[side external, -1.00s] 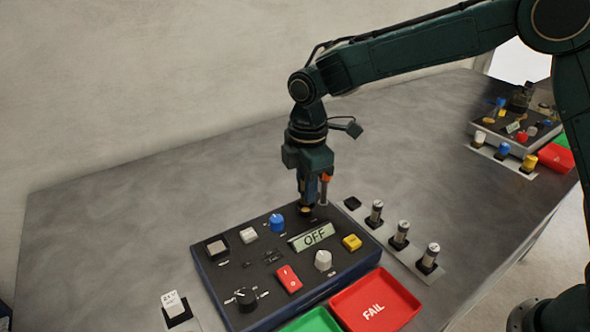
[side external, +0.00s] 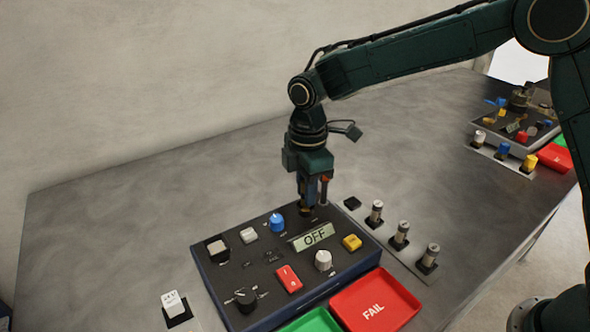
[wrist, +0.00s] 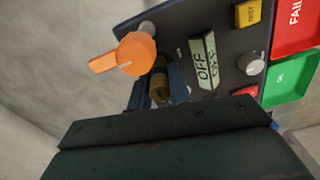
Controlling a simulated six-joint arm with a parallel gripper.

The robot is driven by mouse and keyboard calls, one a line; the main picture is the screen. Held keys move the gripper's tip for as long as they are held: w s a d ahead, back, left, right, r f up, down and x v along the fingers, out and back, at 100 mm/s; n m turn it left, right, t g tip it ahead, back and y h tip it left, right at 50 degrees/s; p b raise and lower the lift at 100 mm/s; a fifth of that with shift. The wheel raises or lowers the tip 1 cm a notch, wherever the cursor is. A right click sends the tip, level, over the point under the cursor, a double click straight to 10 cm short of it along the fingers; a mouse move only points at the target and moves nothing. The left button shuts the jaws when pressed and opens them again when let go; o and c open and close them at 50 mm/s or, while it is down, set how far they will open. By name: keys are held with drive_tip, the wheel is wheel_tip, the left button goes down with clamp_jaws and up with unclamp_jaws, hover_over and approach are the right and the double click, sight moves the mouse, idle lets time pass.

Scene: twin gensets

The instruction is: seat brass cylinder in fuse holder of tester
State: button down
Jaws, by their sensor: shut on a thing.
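My gripper (side external: 307,207) points down at the back edge of the tester (side external: 222,276), left of the upright post with the orange lever. In the wrist view, its blue fingers (wrist: 161,92) are shut on the brass cylinder (wrist: 160,84), one on each side. The cylinder looks upright, with its lower end close to the tester's top. The fuse holder is hidden under the fingers, so I cannot tell how deep the cylinder sits. The tester's display (side external: 313,237) reads OFF.
The orange lever (wrist: 137,53) stands very near the fingers. A blue knob (side external: 277,222) is left of them. Capped cylinders (side external: 400,235) stand in a strip at right, with an empty dark socket (side external: 352,203) at its far end. A red FAIL tray (side external: 376,303) lies in front.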

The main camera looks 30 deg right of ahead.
drive_tip(key=shift+f, duration=0.7)
idle(1.2)
drive_tip(key=c, duration=0.8)
unclamp_jaws()
drive_tip(key=shift+r, duration=0.15)
drive_tip(key=shift+r, duration=3.25)
drive_tip(key=shift+r, duration=0.1)
